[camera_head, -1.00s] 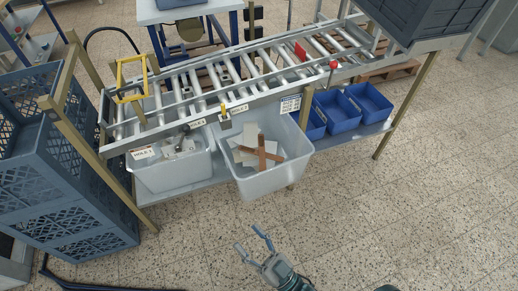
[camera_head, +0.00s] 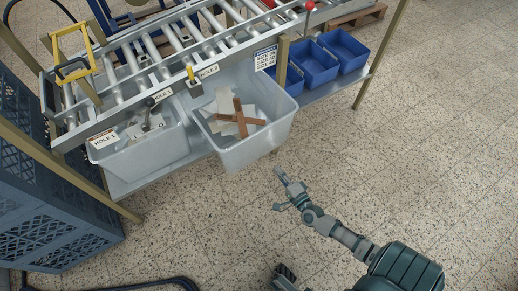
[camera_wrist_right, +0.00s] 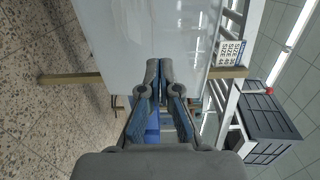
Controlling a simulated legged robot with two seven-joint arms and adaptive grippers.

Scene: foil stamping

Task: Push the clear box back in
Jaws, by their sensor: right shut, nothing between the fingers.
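The clear box (camera_head: 245,150) under the roller conveyor holds pale pieces and crossed brown strips. It sticks out toward me, farther than the clear box (camera_head: 150,150) on its left. My right gripper (camera_head: 278,188) is in front of and below the protruding box's right side, apart from it in the head view. In the right wrist view, the shut, empty fingers (camera_wrist_right: 158,66) point at the box's large pale wall (camera_wrist_right: 125,30); I cannot tell how small the gap is. My left gripper is not clearly in view.
The shelf (camera_head: 150,178) carries the boxes, with several blue bins (camera_head: 315,65) to the right. A conveyor post (camera_head: 380,55) stands right of the bins. Dark crates (camera_head: 50,220) stand at left. The speckled floor before the boxes is clear.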

